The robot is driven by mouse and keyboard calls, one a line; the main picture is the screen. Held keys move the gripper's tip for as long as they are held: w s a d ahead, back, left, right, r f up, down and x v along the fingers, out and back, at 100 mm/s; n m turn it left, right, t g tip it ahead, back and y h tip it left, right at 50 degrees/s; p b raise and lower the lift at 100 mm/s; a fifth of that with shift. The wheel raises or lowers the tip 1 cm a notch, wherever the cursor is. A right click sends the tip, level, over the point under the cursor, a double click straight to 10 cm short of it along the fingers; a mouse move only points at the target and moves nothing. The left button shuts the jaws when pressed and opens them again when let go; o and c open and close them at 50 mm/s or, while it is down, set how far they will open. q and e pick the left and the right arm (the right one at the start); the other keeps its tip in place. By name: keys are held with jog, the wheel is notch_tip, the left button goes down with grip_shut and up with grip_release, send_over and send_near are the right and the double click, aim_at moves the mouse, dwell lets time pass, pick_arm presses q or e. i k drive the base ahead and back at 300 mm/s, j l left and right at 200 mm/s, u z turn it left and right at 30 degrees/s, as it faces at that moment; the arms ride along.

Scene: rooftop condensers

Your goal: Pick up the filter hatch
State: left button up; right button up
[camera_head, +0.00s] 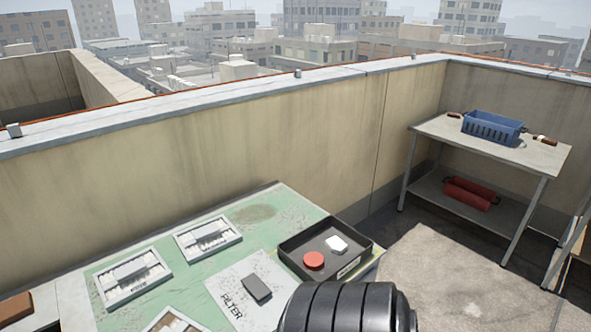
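A light panel (230,292) printed with the word FILTER lies on the green worktop. A small dark grey block (257,288) lies on this panel beside the lettering. I cannot tell for sure whether the block, the panel or both make up the filter hatch. A black ribbed shape at the bottom middle hides part of the worktop near the panel's right side. Neither of my grippers shows in the head view.
A black tray (293,264) to the right of the panel holds a red round lid (313,260) and a white piece (337,244). White louvred frames (208,237) lie left and behind. A parapet wall (250,140) stands behind. A table (440,128) at right bears a blue basket (492,128).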

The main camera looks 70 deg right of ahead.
aim_at(253, 294)
jog(key=z, duration=2)
jog(key=l+u, duration=0.4)
jog(key=l, duration=0.65)
